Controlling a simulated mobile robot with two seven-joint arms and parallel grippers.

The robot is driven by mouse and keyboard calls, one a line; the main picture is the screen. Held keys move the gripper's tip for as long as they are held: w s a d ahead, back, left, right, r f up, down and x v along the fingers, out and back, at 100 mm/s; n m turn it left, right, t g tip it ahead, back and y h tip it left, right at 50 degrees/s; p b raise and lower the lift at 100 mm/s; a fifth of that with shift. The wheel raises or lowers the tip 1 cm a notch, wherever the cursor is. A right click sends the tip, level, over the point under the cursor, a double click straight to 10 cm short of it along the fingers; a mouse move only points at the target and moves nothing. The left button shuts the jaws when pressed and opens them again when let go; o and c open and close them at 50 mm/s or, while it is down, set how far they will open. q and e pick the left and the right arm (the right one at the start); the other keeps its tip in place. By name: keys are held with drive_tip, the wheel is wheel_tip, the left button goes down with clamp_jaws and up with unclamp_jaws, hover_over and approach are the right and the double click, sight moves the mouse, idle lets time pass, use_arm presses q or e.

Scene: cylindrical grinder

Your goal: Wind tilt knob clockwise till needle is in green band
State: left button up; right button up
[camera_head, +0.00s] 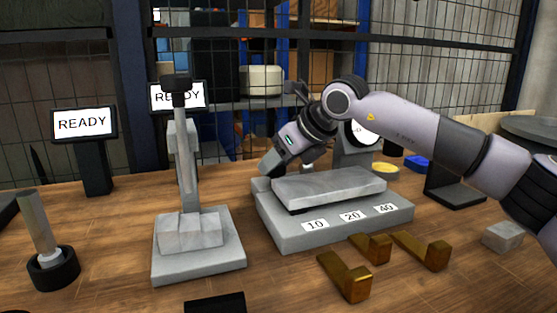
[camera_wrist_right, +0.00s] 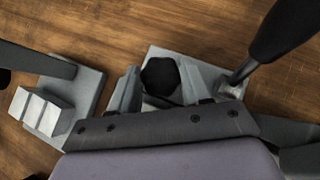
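My right gripper (camera_head: 268,167) reaches down from the right to the back left corner of the grey fixture (camera_head: 282,236), which bears a sloping plate (camera_head: 330,186). In the right wrist view, a dark round knob (camera_wrist_right: 160,76) lies between the two grey fingers of that gripper (camera_wrist_right: 157,92). The fingers stand apart on either side of it, and I cannot tell whether they press on it. The head view does not show the knob clearly. A white dial face (camera_head: 363,133) is mostly hidden behind my arm; its needle and green band cannot be made out. My left gripper is not in view.
A grey stand with a tall black-topped lever (camera_head: 183,165) stands left of the gripper. Gold brackets (camera_head: 345,277) lie in front of the fixture. Two READY screens (camera_head: 83,123) stand at the back left.

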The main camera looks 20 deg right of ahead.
drive_tip(key=shift+c, duration=1)
drive_tip(key=shift+f+m+b, duration=0.1)
drive_tip(key=shift+m+b, duration=0.2)
drive_tip(key=shift+b, duration=0.2)
drive_tip(key=shift+a+m+h+b, duration=0.1)
drive_tip(key=shift+m+h+b, duration=0.2)
drive_tip(key=shift+h+b, duration=0.1)
drive_tip(key=shift+a+f+m+t+h+b, duration=0.1)
drive_tip(key=shift+m+t+h+b, duration=0.3)
drive_tip(key=shift+m+h+b, duration=0.7)
drive_tip(key=shift+m+b, duration=0.15)
drive_tip(key=shift+m, duration=0.25)
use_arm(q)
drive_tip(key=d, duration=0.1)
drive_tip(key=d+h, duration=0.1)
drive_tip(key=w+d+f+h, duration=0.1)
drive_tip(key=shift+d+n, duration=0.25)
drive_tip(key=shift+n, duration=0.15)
use_arm(e)
drive_tip(key=shift+r+m+h, duration=0.2)
drive_tip(key=shift+m+h, duration=0.1)
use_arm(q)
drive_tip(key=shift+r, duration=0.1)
use_arm(e)
drive_tip(key=o, duration=1.1)
